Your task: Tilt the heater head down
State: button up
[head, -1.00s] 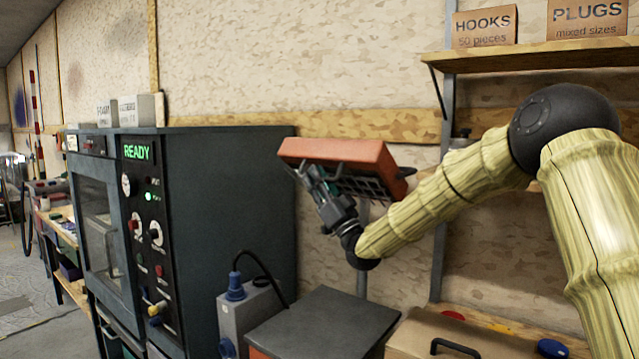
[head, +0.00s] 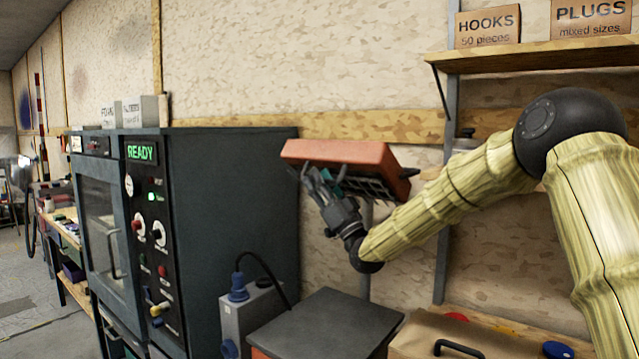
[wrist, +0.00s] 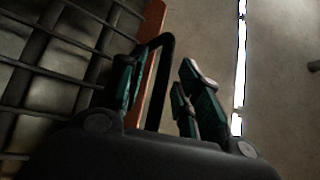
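The heater head (head: 345,153) is an orange-red box with a dark wire grille on its underside, on a grey post (head: 365,215). It sits slightly tilted, its grille facing down and towards me. My gripper (head: 322,183) is at the head's lower left, reaching up from below. In the wrist view the grille (wrist: 45,75) fills the left and the orange edge (wrist: 150,22) runs behind the fingers. A black handle bar (wrist: 162,75) stands between my fingers (wrist: 160,90). The fingers are apart, with a gap beside the bar; contact cannot be told.
A dark oven (head: 225,200) with a lit READY panel stands left of the heater. A grey socket box (head: 245,315) with a blue plug and a dark-topped box (head: 330,325) are below. A shelf (head: 540,55) with cartons is at upper right. The wall is close behind.

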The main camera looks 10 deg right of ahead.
jog(key=v, duration=1.2)
jog(key=shift+f, duration=0.1)
